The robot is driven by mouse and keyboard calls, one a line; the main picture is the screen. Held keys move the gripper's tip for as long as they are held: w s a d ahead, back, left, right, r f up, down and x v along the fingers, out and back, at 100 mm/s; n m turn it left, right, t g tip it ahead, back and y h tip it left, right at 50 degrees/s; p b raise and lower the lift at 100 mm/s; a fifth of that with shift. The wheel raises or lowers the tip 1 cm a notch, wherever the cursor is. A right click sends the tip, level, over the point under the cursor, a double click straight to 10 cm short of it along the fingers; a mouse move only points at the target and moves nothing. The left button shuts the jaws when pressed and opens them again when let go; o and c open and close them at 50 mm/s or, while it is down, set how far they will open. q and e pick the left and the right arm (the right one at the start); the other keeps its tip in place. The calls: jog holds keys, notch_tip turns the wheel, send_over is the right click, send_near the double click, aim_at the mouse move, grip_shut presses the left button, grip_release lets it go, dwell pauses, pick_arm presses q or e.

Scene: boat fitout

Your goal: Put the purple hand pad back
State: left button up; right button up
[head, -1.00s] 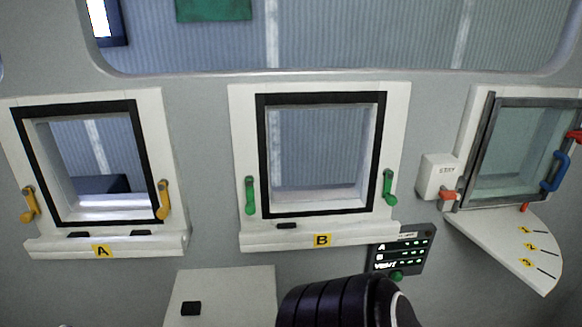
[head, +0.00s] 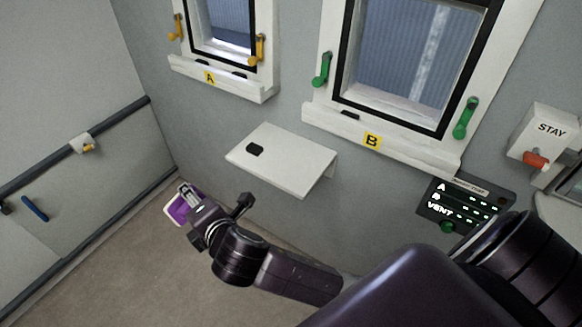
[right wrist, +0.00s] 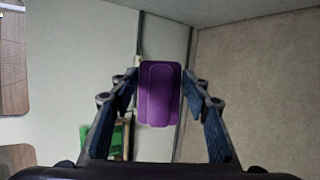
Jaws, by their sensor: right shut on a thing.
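The purple hand pad (head: 179,211) is at the lower left of the head view, at the tip of my right gripper (head: 187,194). In the right wrist view the pad (right wrist: 160,94) stands upright between the two fingers of the gripper (right wrist: 160,88), and they are shut on it. The pad is held in the air, left of and in front of a small white shelf (head: 292,155). My left gripper is in neither view.
A small black block (head: 255,149) lies on the shelf. Windows A and B have sills with yellow labels above it. A dark status panel (head: 462,205) and a STAY box (head: 545,137) are at right. A dark rail (head: 45,170) crosses the left wall. Floor space is clear.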

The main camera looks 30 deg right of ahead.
aim_at(186, 209)
jog(key=f, duration=0.1)
jog(key=w+a+f+g, duration=0.1)
jog(key=a+f+g, duration=0.1)
jog(key=shift+w+a+n+h, duration=0.25)
jog(key=shift+w+n+h, duration=0.05)
jog(key=shift+n+h, duration=0.1)
jog(key=d+f+n+g+h+b, duration=0.1)
jog(key=d+f+g+h, duration=0.25)
jog(key=d+g, duration=0.35)
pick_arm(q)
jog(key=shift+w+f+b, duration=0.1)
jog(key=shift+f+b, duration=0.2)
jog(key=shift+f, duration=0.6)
pick_arm(e)
jog(key=s+d+r+g, duration=0.1)
jog(key=s+d+r, duration=0.1)
jog(key=d, duration=0.5)
jog(key=shift+d+r+g, duration=0.4)
jog(key=shift+r, duration=0.2)
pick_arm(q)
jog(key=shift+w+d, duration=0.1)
pick_arm(e)
jog(key=shift+h, duration=0.25)
